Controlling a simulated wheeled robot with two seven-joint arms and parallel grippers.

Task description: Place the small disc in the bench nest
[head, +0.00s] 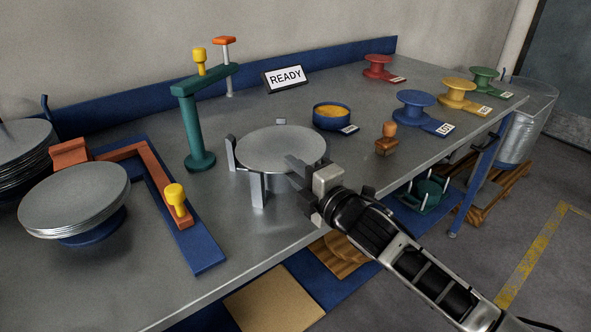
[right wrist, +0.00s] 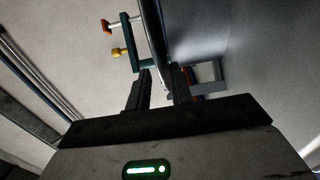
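The small disc (head: 282,148) is a flat, level grey plate over the bench nest, a grey holder whose front post (head: 258,190) rises from the bench. The posts stand around the disc's rim; whether it rests on them or is held just above, I cannot tell. My right gripper (head: 297,174) is at the disc's near right rim, one finger above and one below. In the right wrist view the disc (right wrist: 151,30) shows nearly edge-on, running between the fingers (right wrist: 158,85), which look shut on it. My left gripper is out of view.
A green post clamp (head: 197,125) with a yellow knob stands left of the nest. A plate stack (head: 75,195) and an orange bracket (head: 165,185) are at left. A blue bowl (head: 331,116), a small orange-topped stamp (head: 387,140) and coloured spools (head: 415,105) stand right.

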